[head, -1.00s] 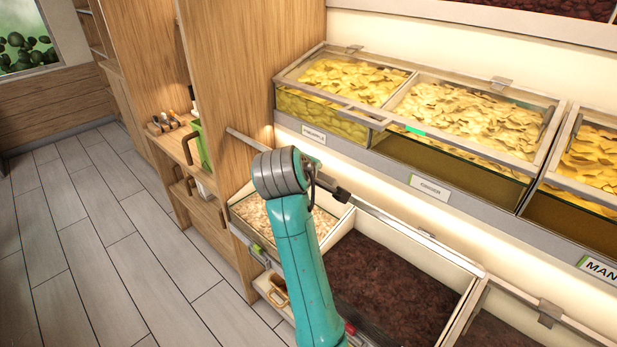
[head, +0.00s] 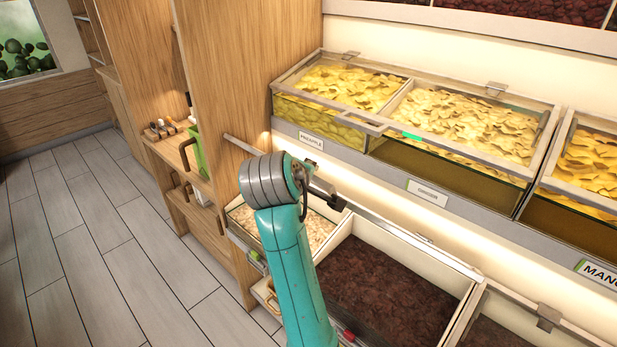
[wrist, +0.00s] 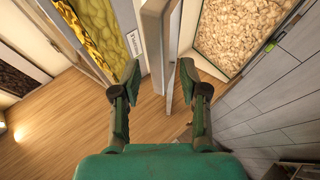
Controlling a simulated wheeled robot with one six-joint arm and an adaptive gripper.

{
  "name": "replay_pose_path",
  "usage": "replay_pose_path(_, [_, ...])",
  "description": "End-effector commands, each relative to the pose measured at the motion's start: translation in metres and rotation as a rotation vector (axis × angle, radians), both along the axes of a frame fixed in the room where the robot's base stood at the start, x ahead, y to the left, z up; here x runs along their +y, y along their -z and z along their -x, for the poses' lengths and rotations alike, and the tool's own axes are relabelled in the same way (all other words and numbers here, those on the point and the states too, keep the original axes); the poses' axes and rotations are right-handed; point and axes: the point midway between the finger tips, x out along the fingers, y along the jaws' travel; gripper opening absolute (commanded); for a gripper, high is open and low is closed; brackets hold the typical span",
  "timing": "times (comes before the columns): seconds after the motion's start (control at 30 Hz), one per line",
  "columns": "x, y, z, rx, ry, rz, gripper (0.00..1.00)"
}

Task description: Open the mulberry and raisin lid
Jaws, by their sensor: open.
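The lower bin pair has a pale compartment (head: 312,232), likely the mulberries, and a dark raisin compartment (head: 395,285). Both contents show uncovered from above. A grey bar (head: 241,144), apparently the lid's edge, stands raised above the pale compartment, partly hidden by my arm. In the wrist view a thin grey-framed panel (wrist: 171,55), apparently this lid seen nearly edge-on, lies between my fingers. My gripper (wrist: 161,74) is open, with a finger on each side of the panel and visible gaps. In the head view my arm hides most of the gripper.
Upper bins with yellow dried fruit (head: 460,118) stand above and behind, under closed clear lids. A wooden side panel (head: 235,70) and shelf with a green item (head: 199,150) are at left. The tiled floor (head: 90,250) is clear.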

Motion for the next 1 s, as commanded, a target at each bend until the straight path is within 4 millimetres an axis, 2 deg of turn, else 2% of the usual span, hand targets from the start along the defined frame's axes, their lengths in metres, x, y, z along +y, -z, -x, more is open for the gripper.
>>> replay_pose_path(0.2, [0.008, -0.026, 0.036, -0.003, -0.002, -0.001, 0.44])
replay_pose_path(0.4, [0.012, -0.043, 0.06, -0.003, -0.001, 0.0, 0.44])
replay_pose_path(0.6, [0.013, -0.049, 0.07, 0.0, -0.001, 0.001, 0.44])
replay_pose_path(0.87, [0.013, -0.05, 0.071, -0.001, 0.0, 0.001, 0.44])
replay_pose_path(1.0, [0.011, -0.046, 0.069, -0.011, 0.004, 0.007, 0.11])
